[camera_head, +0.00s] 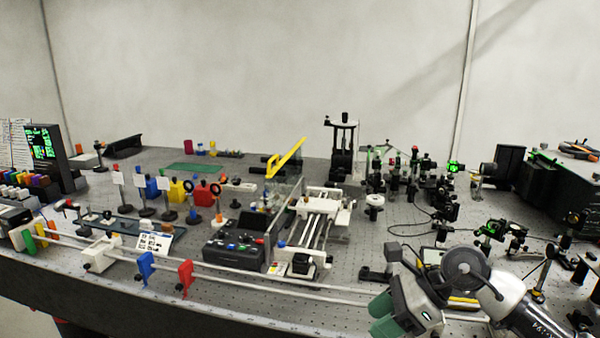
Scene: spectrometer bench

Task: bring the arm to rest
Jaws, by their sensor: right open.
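My right arm comes in from the lower right corner. Its wrist is white and grey, with a round grey joint. My right gripper (383,315) has green fingertips and hangs over the front edge of the bench (222,292). The jaws are open, and I see nothing between them. My left arm and left gripper are not in view. The wrist hides part of the bench's front right side.
A white rail (235,284) with blue and red clips runs along the front edge. A white slide stage (322,205) and a black control box (235,243) stand mid-bench. Dense optics posts (415,165) and cables fill the right. A dark screen (45,148) stands far left.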

